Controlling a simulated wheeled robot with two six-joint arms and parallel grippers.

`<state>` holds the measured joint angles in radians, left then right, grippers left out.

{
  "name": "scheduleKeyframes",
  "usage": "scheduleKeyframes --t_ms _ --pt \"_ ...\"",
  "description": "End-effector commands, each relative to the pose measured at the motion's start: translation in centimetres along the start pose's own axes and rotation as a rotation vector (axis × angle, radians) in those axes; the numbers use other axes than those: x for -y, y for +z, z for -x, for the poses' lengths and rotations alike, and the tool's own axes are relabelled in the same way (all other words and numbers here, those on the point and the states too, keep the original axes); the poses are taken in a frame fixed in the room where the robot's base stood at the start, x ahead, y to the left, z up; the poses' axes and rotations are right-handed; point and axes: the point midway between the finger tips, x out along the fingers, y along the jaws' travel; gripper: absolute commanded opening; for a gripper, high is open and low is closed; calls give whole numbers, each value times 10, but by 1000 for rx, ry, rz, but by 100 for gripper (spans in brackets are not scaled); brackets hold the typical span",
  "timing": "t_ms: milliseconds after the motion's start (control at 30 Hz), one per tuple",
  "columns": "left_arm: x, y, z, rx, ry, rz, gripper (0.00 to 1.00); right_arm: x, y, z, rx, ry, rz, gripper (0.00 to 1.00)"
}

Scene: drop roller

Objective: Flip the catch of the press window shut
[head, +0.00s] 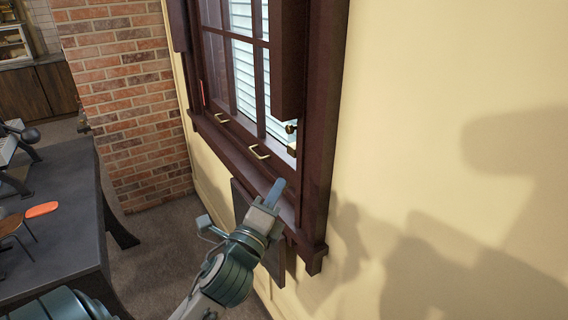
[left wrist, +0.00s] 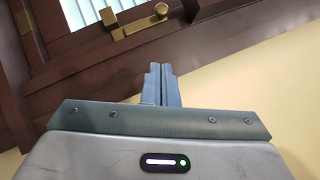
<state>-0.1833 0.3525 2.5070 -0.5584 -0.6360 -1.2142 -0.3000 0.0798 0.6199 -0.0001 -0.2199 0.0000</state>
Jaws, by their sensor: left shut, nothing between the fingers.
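The press window (head: 313,120) has a dark red-brown frame set in the cream wall. Its brass catch (head: 291,127) sits at the lower right of the sash, partly hidden by a vertical frame member. My left gripper (head: 277,187) is shut and empty, in front of the sill and below the catch. Its fingertips (left wrist: 160,70) are apart from the catch. My right gripper is out of view.
Two brass handles, left (head: 221,117) and right (head: 259,152), stand out from the bottom rail. The sill (head: 240,160) juts out above a dark panel (head: 240,203). A dark table (head: 60,215) stands at the left, before a brick wall (head: 125,90).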

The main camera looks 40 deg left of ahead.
Motion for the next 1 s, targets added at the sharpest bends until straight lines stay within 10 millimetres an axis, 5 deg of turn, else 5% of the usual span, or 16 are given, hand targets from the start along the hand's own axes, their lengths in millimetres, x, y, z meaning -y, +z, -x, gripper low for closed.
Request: scheduleKeyframes --t_ms 233,567,1000 --pt "-2 -1 -24 1 -4 1 0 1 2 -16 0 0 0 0" --pt "4 2 -100 0 1 1 0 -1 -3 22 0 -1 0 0" --pt "0 28 -124 -1 1 0 0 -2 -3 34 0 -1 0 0"
